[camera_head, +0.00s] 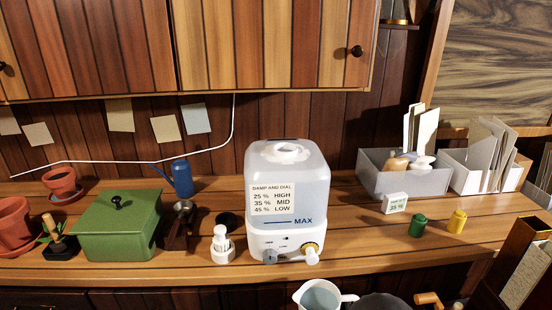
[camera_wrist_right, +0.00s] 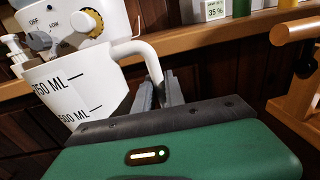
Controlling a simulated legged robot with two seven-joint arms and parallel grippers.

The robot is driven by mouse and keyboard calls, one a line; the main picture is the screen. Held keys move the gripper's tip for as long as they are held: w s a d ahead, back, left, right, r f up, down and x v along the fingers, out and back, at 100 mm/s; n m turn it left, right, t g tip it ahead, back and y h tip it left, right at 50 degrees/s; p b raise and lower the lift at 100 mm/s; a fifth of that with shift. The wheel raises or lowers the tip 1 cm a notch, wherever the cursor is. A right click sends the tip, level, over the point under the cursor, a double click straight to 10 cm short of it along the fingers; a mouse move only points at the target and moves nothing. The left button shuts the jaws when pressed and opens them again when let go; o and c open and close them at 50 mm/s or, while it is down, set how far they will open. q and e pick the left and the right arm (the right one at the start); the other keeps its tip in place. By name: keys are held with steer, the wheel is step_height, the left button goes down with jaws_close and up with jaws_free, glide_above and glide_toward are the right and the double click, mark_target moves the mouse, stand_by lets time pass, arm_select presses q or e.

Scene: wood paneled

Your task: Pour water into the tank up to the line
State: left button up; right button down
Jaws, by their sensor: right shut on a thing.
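The white humidifier with its translucent tank (camera_head: 288,180) stands on the wooden counter. A blue line marked MAX is low on the tank's front, beside a humidity label, and a round opening shows on top. I cannot tell any water level inside. A white pitcher (camera_head: 318,296) is at the bottom edge, in front of the counter and below the tank; a pale bluish surface shows inside. In the wrist view the pitcher (camera_wrist_right: 75,95) has ML marks and looks slightly tilted. My right gripper (camera_wrist_right: 160,92) is shut on its handle. My left gripper is not in view.
A green box (camera_head: 118,228) and blue watering can (camera_head: 181,178) stand left of the humidifier. A small display reading 35 % (camera_head: 395,203), green and yellow bottles and grey bins (camera_head: 385,180) are to the right. A wall cabinet (camera_head: 270,45) overhangs the back. Wooden rails (camera_wrist_right: 298,85) lie right of my gripper.

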steer(key=shift+a, duration=0.1)
stand_by(0.3)
steer(key=w+d+r, duration=0.3)
steer(key=d+r, duration=0.4)
steer(key=w+d+r+y, duration=0.1)
steer(key=w+d+r, duration=0.2)
steer(key=d+r, duration=0.4)
steer(key=shift+d+r+n, duration=0.4)
steer(key=shift+r, duration=0.25)
steer(key=shift+m+h, duration=0.5)
steer(key=s+a+f, duration=0.2)
steer(key=a+f, duration=0.3)
steer(key=s+a+f, duration=0.2)
steer(key=a+f, duration=0.2)
steer(key=f, duration=0.1)
steer(key=s+a+f, duration=0.2)
steer(key=a+f, duration=0.3)
steer(key=shift+a+f, duration=0.1)
steer(key=shift+a, duration=0.25)
